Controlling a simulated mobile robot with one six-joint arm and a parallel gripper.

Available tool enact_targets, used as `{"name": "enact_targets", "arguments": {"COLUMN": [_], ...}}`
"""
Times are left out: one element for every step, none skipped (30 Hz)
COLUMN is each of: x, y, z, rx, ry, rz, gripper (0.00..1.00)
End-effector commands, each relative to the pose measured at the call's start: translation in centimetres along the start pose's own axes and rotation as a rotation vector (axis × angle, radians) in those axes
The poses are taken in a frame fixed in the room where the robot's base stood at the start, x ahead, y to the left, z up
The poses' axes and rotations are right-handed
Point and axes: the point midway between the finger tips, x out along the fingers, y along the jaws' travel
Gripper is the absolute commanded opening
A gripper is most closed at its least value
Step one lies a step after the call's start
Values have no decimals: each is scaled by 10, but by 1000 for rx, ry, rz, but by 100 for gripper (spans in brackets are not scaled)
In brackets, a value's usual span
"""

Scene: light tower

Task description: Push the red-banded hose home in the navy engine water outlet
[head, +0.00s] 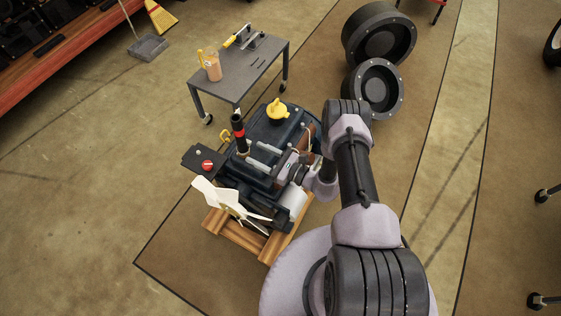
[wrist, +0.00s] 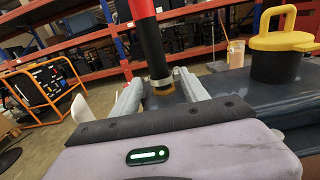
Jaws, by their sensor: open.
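The red-banded hose (head: 239,133) is a black tube with a red band, standing nearly upright on the navy engine (head: 262,165) in the head view. In the wrist view the hose (wrist: 152,45) rises beyond my fingertips, with its lower end at a brass-coloured ring (wrist: 163,89), the water outlet. I cannot tell how deep it sits. My gripper (head: 257,156) is open, its fingers pointing at the hose's foot. In the wrist view my gripper (wrist: 160,88) has one finger on each side of the hose's lower end, with no clear contact.
A yellow cap (head: 278,110) stands on the engine behind the hose. A white fan (head: 230,200) is at the front, and a plate with a red button (head: 207,165) is at the left. A grey cart (head: 240,75) stands behind. Open floor lies to the left.

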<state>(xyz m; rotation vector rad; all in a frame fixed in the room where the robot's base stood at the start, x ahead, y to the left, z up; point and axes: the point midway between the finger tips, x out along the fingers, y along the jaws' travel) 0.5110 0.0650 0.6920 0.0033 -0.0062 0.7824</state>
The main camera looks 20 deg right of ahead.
Motion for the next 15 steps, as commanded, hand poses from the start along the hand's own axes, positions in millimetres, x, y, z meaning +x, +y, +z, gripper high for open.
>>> {"name": "enact_targets", "arguments": {"x": [-15,-25,-38,-48,-58,-71,-80,-88,-98,-105,-111,-117,-121,-125,-128], "y": [-2,-1,-1,-1,-1,0,0,0,0,1,1,1,1,1,2], "z": [4,4,4,5,4,4,4,4,4,3,3,3,2,2,2], "rx": [3,2,2,2,1,1,1,0,-1,-1,-1,-2,-2,-2,-2], "ry": [0,0,0,0,0,0,-1,-1,-1,-1,-1,-1,-1,-1,-1], "rz": [-6,-6,-5,-4,-4,-3,-2,-2,0,1,1,2,4,5,6], "gripper": [53,53,53,53,53,53,53,53,53,53,53,53,53,53,53]}}
